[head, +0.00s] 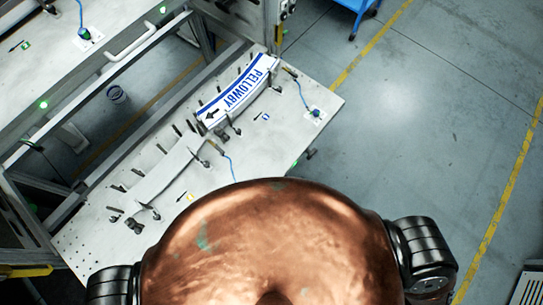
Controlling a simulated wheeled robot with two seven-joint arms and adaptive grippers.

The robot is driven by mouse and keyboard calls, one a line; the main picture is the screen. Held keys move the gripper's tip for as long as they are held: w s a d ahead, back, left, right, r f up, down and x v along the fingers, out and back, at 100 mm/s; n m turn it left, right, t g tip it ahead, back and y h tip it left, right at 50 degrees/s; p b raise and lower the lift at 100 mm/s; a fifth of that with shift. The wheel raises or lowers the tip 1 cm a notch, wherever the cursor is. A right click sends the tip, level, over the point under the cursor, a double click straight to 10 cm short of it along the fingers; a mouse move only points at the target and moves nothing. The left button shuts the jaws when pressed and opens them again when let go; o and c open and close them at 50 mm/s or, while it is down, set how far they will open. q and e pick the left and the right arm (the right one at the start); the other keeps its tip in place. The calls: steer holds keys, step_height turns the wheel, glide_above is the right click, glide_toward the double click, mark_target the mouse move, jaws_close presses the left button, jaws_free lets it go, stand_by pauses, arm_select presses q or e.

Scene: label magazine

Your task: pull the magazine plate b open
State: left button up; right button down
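A grey metal magazine plate (268,160) slants across the middle of the head view, from lower left to upper right. I cannot read which plate is marked b. Neither of my grippers is in view; my copper body hides the lower middle of the picture.
A machine frame with metal posts (201,35) stands behind the middle plate. A dark cup-like object (116,94) is seen through the frame. Grey floor with yellow lines (497,215) is clear to the right. A blue object (358,8) stands at the top.

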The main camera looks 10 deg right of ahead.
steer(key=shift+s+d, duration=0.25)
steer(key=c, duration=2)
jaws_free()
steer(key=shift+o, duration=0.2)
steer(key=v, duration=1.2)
